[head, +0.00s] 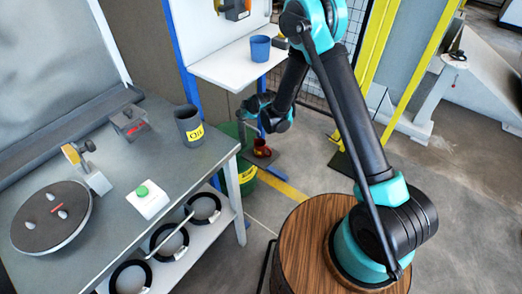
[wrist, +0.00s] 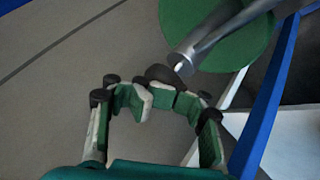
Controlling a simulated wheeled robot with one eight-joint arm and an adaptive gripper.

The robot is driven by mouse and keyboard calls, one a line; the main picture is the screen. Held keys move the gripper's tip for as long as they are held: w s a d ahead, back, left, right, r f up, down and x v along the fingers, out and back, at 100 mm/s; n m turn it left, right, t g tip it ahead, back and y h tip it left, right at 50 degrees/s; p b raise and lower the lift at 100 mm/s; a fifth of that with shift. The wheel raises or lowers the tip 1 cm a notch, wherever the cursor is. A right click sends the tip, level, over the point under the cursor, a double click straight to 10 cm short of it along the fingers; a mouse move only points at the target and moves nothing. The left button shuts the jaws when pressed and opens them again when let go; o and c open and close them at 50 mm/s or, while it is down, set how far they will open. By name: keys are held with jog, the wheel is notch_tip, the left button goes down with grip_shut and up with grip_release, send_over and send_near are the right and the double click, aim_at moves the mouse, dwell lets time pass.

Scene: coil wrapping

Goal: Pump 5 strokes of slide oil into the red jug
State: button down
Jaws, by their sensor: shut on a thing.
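The red jug (head: 262,148) stands on a dark base beside the green drum (head: 229,133) with its yellow label. In the wrist view the green drum top (wrist: 243,50) and a grey metal pump tube (wrist: 215,38) show ahead of my fingers. My gripper (head: 243,113) is above the drum, at the pump; its green-padded fingers show in the wrist view (wrist: 158,97). They are closed around a dark rounded piece (wrist: 160,73), which appears to be the pump handle, mostly hidden by the fingers. The jug is below and right of my gripper. Its contents cannot be made out.
A blue cup (head: 260,48) stands on a white shelf (head: 225,70) behind the drum. Open floor lies right of the jug.

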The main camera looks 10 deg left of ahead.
jog(key=shift+s+a+r, duration=0.15)
jog(key=shift+a+r, duration=0.1)
jog(key=shift+r, duration=3.1)
jog(key=c, duration=2.1)
grip_release()
grip_shut()
